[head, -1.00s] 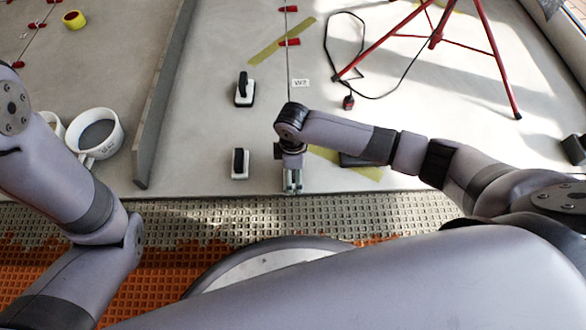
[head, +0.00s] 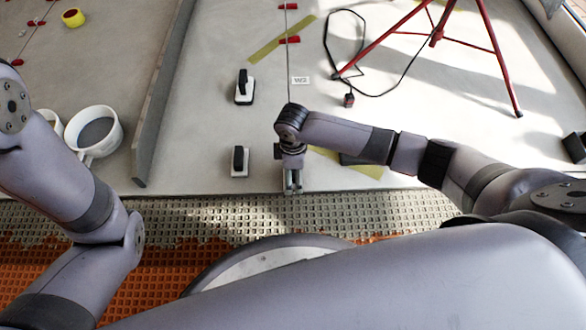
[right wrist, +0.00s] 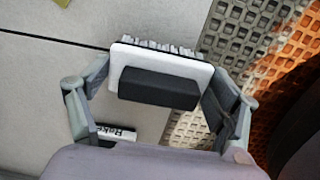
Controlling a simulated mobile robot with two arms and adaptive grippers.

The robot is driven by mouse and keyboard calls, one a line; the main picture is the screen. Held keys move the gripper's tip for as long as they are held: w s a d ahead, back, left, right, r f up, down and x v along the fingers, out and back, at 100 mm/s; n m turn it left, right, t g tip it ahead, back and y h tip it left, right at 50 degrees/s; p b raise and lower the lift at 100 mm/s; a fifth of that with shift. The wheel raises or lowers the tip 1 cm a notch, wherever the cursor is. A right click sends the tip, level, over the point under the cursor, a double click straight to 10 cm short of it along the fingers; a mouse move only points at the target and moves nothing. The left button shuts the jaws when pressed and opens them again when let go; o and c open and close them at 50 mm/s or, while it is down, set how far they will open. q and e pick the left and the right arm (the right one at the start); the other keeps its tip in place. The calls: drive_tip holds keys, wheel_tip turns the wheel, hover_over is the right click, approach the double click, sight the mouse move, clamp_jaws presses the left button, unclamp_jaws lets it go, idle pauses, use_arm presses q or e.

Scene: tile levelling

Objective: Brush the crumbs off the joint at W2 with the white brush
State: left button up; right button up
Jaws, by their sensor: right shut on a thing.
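The white brush (right wrist: 160,80), with a black grip and pale bristles, is held between the fingers of my right gripper (right wrist: 163,90). In the head view my right gripper (head: 293,182) is over the front edge of the pale tiles, in line with the thin dark joint (head: 289,70). The joint also shows in the wrist view (right wrist: 50,38), running up to the brush. I cannot tell whether the bristles touch the tile. The small W2 label (head: 300,81) lies right of the joint, farther back. I cannot make out crumbs. My left gripper is out of view.
Two black-and-white hand tools (head: 244,88) (head: 240,162) stand left of the joint. Red clips (head: 290,40) sit along it farther back. A red tripod (head: 480,50) and black cable (head: 327,45) are right. Buckets (head: 97,132) and an upright grey slab (head: 160,100) are left.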

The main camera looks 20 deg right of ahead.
drive_tip(key=shift+w, duration=0.1)
drive_tip(key=shift+w+d, duration=0.2)
drive_tip(key=shift+w, duration=0.35)
drive_tip(key=shift+w+d, duration=0.15)
drive_tip(key=shift+w, duration=0.35)
drive_tip(key=shift+w, duration=0.1)
drive_tip(key=shift+w+d+b, duration=0.2)
drive_tip(key=shift+w, duration=0.35)
drive_tip(key=shift+w+d+b, duration=0.15)
drive_tip(key=shift+w, duration=0.4)
drive_tip(key=shift+w+d+b, duration=0.25)
drive_tip(key=shift+w+b, duration=0.15)
drive_tip(key=shift+w, duration=0.65)
